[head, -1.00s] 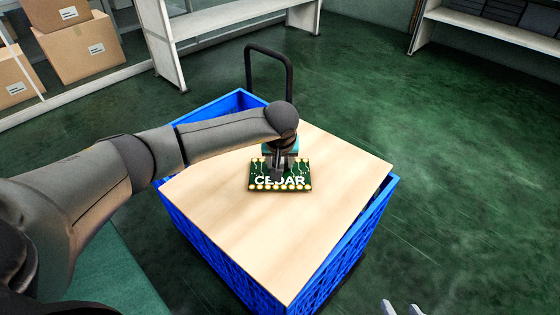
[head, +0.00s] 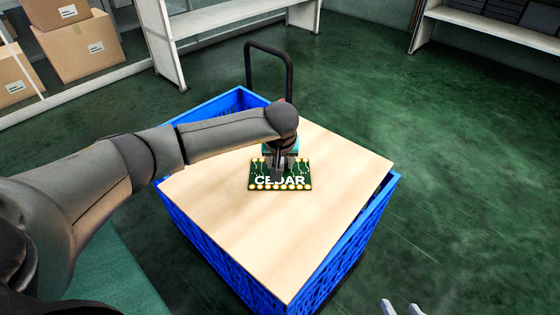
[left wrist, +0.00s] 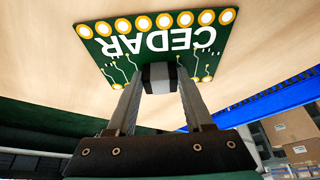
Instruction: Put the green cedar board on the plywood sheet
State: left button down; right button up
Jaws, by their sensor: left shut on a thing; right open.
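The green cedar board (head: 262,183), with white CEDAR lettering and gold pads, is at the middle of the plywood sheet (head: 240,235) in the head view. My left gripper (head: 278,174) points down and is shut on the board. In the left wrist view the board (left wrist: 130,48) shows at the fingertips (left wrist: 158,80), with the pale plywood behind it. I cannot tell whether the board touches the sheet or is just above it. The fingers hide a little of the lettering. My right gripper (head: 400,308) is open and empty at the bottom right edge, only its fingertips in view.
The plywood lies across a blue crate (head: 225,262) with a black handle (head: 268,50) behind it. Cardboard boxes (head: 85,48) and a white shelf (head: 235,25) stand at the back left. Another shelf (head: 490,32) is at the back right. The green floor to the right is clear.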

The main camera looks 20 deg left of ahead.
pick_arm(q)
jog(key=shift+c, duration=1.1)
grip_release()
pick_arm(e)
jog(key=shift+a, duration=0.1)
pick_arm(q)
jog(key=shift+r, duration=0.25)
jog(key=shift+p+v, duration=0.7)
jog(key=shift+v, duration=0.2)
jog(key=p+v, duration=0.2)
jog(key=v, duration=0.1)
jog(key=shift+s+d+r, duration=0.1)
jog(key=shift+s+r, duration=0.05)
jog(key=shift+r, duration=0.15)
pick_arm(e)
jog(key=s+d+r+g+h, duration=0.1)
jog(key=s+d+g+h, duration=0.1)
jog(key=s+d+g, duration=0.25)
pick_arm(q)
jog(key=p+v, duration=0.4)
jog(key=v, duration=0.5)
pick_arm(e)
notch_tip(320, 180, down, 9)
jog(key=shift+s+r, duration=0.2)
